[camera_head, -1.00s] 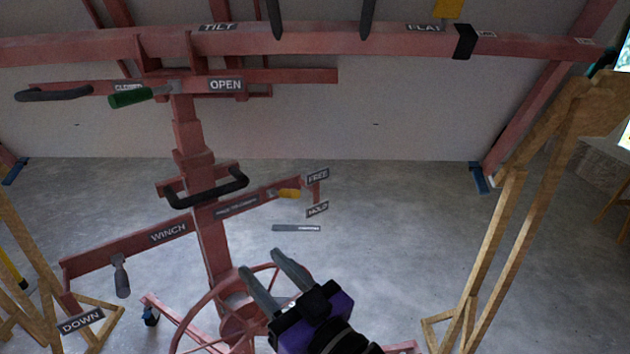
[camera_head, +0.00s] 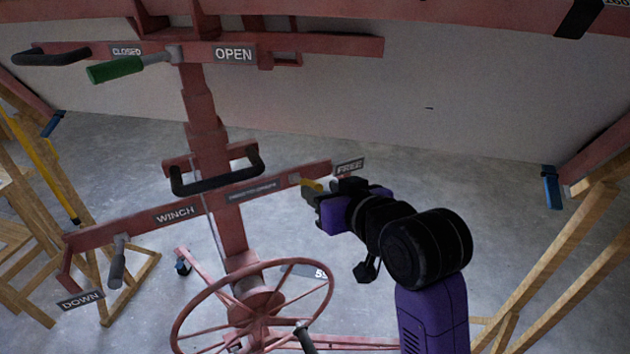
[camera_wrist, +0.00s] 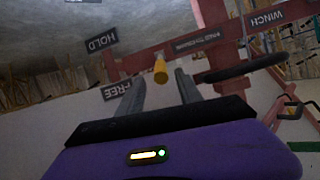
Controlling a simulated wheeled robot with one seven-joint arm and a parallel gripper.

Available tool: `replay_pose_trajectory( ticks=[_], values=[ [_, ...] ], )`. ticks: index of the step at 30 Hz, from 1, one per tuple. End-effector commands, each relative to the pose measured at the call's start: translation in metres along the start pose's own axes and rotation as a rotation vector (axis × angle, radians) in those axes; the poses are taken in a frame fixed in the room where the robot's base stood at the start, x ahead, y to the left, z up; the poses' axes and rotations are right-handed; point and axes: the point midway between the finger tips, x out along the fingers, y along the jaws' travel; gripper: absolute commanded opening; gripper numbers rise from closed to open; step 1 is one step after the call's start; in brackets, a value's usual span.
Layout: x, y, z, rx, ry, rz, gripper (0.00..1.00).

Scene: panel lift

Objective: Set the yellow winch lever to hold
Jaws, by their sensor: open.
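The yellow winch lever (camera_head: 312,186) sits at the right end of the red winch beam, just left of the FREE plate (camera_head: 349,166). In the wrist view the yellow lever (camera_wrist: 160,70) shows end-on between and just past my fingertips. My gripper (camera_head: 318,198) is open beside the lever in the head view; its fingers are mostly hidden there. In the wrist view my gripper (camera_wrist: 157,82) has its two fingers apart, one on each side of the lever, with no visible contact. The HOLD plate (camera_wrist: 101,41) shows in the wrist view; my gripper hides it in the head view.
A red spoked wheel (camera_head: 255,305) stands below the winch beam. A black U-shaped handle (camera_head: 217,172) and the grey-gripped DOWN crank (camera_head: 118,262) are to the left. A green-handled lever (camera_head: 115,70) is above. Wooden frames stand at both sides.

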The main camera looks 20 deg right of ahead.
Motion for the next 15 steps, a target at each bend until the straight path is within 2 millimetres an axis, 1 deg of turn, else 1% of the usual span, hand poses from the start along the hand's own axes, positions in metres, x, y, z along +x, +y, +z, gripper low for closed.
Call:
replay_pose_trajectory(
  ticks=[3,9,15],
  values=[
    [0.020,0.000,0.000,-0.001,-0.001,0.000,0.42],
    [0.047,-0.001,0.000,-0.002,0.000,-0.001,0.42],
    [0.058,-0.001,0.000,-0.002,0.002,-0.001,0.42]
  ],
)
